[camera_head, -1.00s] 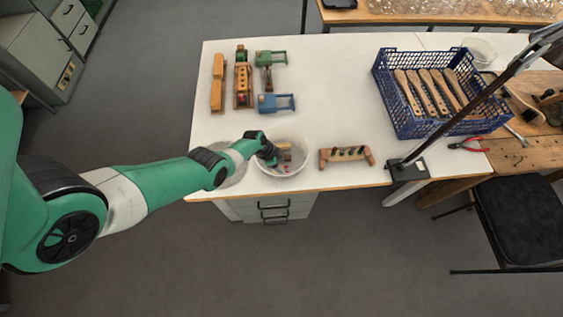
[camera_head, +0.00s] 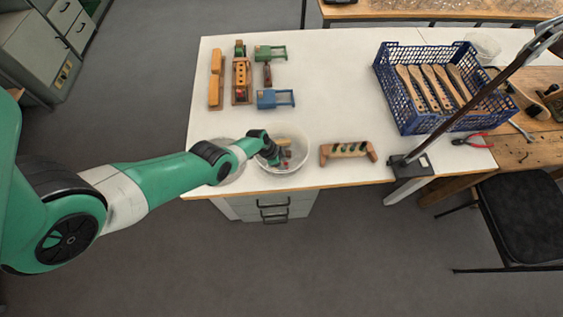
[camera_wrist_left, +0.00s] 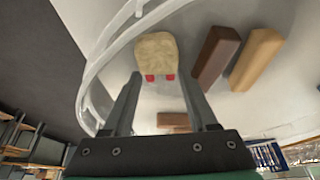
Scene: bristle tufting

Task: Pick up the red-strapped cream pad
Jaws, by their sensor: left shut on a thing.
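In the head view the gripper (camera_head: 273,158) reaches down into a clear round bowl (camera_head: 303,160) near the table's front edge. There the pad is too small and covered to make out. The bowl's rim (camera_wrist_left: 96,62) curves around the left of the wrist view. My right gripper is not in view.
A dark brown block (camera_wrist_left: 216,54) and a tan block (camera_wrist_left: 257,58) lie beside the pad. A wooden holder (camera_head: 347,151) stands right of the bowl. A blue crate (camera_head: 402,118) with wooden handles and a lamp stand (camera_head: 410,167) are farther right. The table's middle is clear.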

